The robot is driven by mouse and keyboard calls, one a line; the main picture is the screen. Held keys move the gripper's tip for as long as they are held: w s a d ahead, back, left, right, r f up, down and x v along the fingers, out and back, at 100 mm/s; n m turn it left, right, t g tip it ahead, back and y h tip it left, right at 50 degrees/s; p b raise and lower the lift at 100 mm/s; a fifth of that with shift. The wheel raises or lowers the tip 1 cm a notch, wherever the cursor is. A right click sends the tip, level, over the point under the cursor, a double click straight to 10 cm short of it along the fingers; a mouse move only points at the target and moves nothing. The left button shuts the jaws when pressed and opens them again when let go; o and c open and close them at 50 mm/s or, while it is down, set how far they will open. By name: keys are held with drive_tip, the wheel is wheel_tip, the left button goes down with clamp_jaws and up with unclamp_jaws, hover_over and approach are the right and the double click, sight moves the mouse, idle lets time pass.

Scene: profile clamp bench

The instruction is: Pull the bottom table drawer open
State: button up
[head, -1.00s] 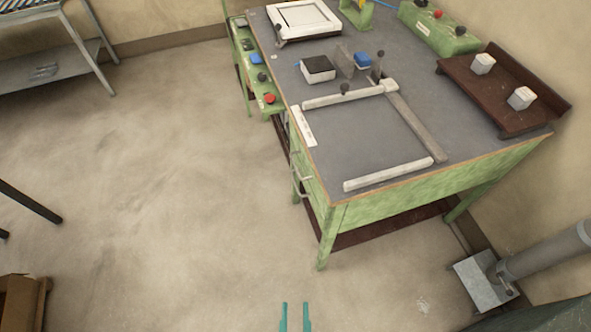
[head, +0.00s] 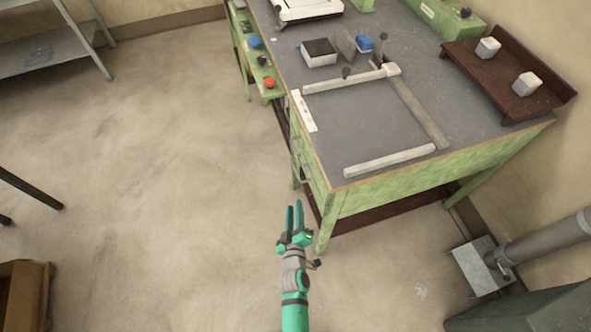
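A green bench (head: 400,188) with a grey top stands at the centre right. My gripper (head: 295,206) is over the floor just left of the bench's front leg, in front of the drawer side. Its two teal fingers point toward the back, apart, with nothing between them.
A pale clamp frame (head: 415,112) lies on the bench top. A green panel with coloured buttons (head: 263,72) juts out from the bench's left side. A cardboard box (head: 25,292) is at lower left.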

drive_tip(key=n, duration=0.1)
approach(296, 170)
drive_tip(key=shift+h, duration=0.3)
drive_tip(key=shift+f+x, duration=0.15)
drive_tip(key=shift+x, duration=2.45)
drive_tip(key=shift+f+x, duration=0.15)
drive_tip(key=shift+x, duration=2.45)
drive_tip(key=shift+a, duration=0.25)
drive_tip(key=shift+c, duration=0.7)
clamp_jaws()
